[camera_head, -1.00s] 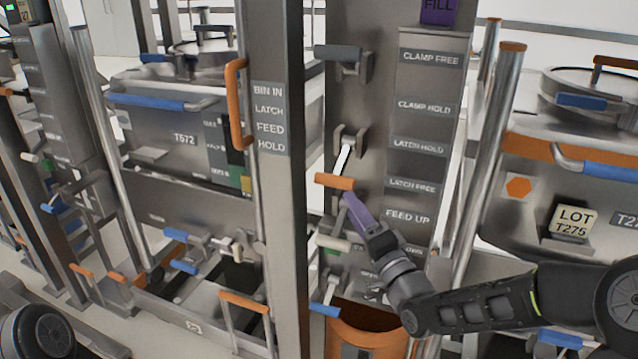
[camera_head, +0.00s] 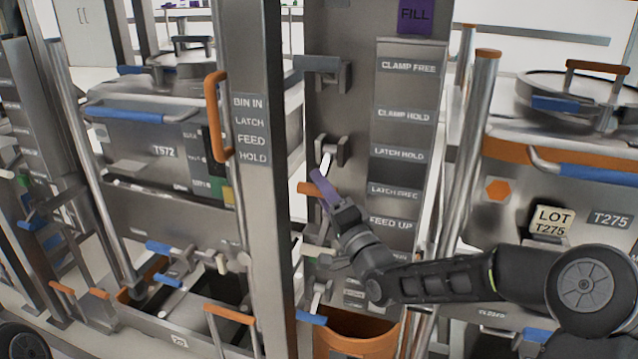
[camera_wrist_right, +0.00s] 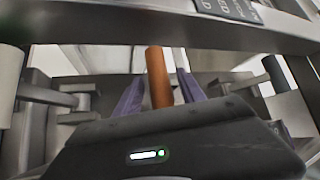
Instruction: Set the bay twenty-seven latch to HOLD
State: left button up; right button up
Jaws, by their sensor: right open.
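The latch lever's orange handle (camera_head: 316,190) sticks out from the grey post, left of the LATCH FREE plate (camera_head: 394,191) and below the LATCH HOLD plate (camera_head: 399,154). A pale arm runs from it up to a bracket (camera_head: 333,147). My right gripper (camera_head: 322,184) is at this handle, its purple fingers partly covering it. In the right wrist view the orange handle (camera_wrist_right: 158,78) stands between the two purple fingers (camera_wrist_right: 160,92), which are open with gaps beside it. No bay number is readable. My left gripper is not in view.
A grey lever (camera_head: 322,64) is above, beside the CLAMP plates. A blue-ended lever (camera_head: 311,318) and an orange-rimmed opening (camera_head: 362,325) are below. A tall post (camera_head: 262,200) stands close on the left. Bin T275 (camera_head: 560,195) is at right, bin T572 (camera_head: 160,160) at left.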

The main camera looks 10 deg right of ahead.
jog(key=shift+w+a+r, duration=0.2)
jog(key=shift+w, duration=0.45)
grip_shut()
dwell(1.0)
